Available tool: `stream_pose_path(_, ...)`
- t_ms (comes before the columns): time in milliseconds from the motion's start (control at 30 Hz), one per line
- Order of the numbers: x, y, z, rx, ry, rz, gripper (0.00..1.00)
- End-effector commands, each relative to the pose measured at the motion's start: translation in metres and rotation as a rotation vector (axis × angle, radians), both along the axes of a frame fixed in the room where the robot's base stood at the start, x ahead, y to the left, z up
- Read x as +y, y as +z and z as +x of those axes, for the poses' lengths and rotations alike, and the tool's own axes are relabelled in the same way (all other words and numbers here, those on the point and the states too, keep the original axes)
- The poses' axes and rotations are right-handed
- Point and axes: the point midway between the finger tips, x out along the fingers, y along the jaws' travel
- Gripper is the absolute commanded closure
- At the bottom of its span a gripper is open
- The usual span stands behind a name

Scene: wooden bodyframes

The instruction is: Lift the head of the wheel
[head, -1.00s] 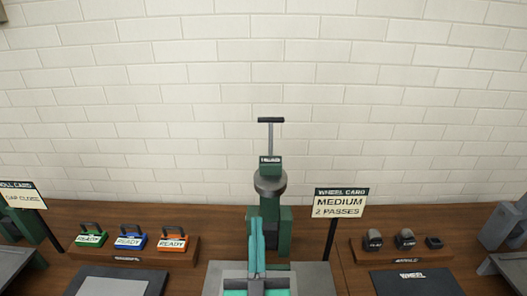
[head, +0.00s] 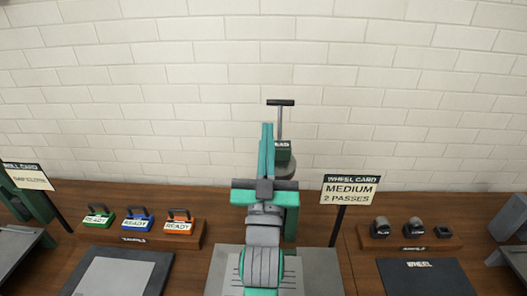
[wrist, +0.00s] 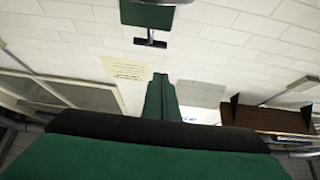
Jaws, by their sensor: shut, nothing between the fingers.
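The wheel machine's head is a green block marked HEAD (head: 283,146) on a grey round part. A thin rod rises from it to a dark T-handle (head: 281,102). My gripper (head: 267,126) stands upright just left of the rod in the head view, its green fingers together and empty, tips below the T-handle. It hides part of the head and most of the machine's column. In the wrist view the fingers (wrist: 161,80) point up the picture toward the T-handle (wrist: 150,43), with a gap visible between them; a green block (wrist: 148,14) is above it.
A wheel card (head: 350,190) reading "MEDIUM 2 PASSES" stands on a post to the right. A wooden rack (head: 410,244) holds three dark pieces, behind a dark WHEEL mat (head: 428,278). Three READY blocks sit on a left rack (head: 140,240). A brick wall is behind.

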Motion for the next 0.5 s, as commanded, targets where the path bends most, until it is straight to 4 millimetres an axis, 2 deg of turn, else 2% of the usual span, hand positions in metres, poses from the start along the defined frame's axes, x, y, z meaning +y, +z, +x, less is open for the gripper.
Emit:
stream_pose_path(267, 0.007, 0.025, 0.034, -0.001, 0.011, 0.000, 1.00)
stream_pose_path(500, 0.006, 0.018, 0.064, 0.001, 0.009, -0.001, 1.00)
